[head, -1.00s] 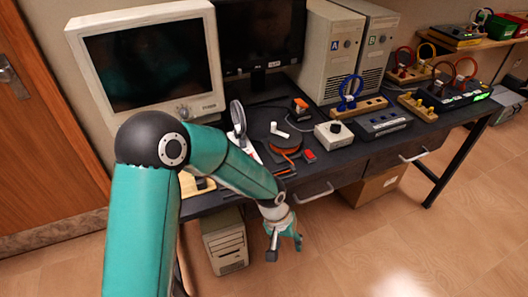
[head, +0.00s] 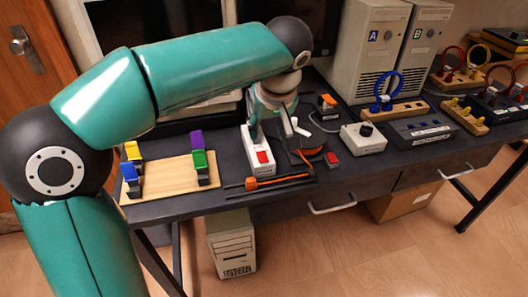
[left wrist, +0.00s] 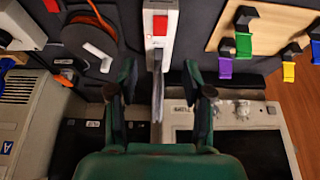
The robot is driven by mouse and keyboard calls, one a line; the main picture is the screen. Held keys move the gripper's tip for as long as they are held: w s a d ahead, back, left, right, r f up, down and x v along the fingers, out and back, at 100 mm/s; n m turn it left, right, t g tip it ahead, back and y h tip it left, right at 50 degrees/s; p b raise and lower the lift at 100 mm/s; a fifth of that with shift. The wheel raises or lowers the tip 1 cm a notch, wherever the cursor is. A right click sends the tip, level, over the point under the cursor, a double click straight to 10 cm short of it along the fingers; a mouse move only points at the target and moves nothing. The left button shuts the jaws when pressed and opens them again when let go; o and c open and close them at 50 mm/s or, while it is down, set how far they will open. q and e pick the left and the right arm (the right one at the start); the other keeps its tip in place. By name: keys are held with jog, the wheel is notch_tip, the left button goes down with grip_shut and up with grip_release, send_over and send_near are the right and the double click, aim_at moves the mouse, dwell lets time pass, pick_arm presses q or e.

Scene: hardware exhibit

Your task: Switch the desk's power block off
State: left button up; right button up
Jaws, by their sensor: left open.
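The power block (head: 259,150) is a long white block with a red switch (head: 263,157), lying on the dark desk (head: 225,196) in the head view. In the left wrist view the block (left wrist: 160,42) and red switch (left wrist: 160,25) are at top centre. My left gripper (head: 270,126) is over the block's far part and partly hides it. In the left wrist view its open fingers (left wrist: 160,78) stand either side of a narrow grey part behind the block; the switch lies beyond the fingertips. Contact cannot be told. My right gripper is not in view.
A wooden board (head: 168,180) with coloured clips lies left of the block. An orange-and-black tool (head: 265,182) lies in front. A cable reel (head: 305,146), red piece (head: 333,160) and white knob box (head: 364,139) are to the right. Monitors and computer towers (head: 368,50) stand behind.

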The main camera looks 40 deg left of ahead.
aim_at(262, 154)
pick_arm(q)
jog(key=b+x, duration=0.1)
jog(key=x, duration=1)
jog(key=shift+d+f, duration=0.1)
jog(key=shift+f, duration=0.1)
jog(key=shift+c, duration=0.3)
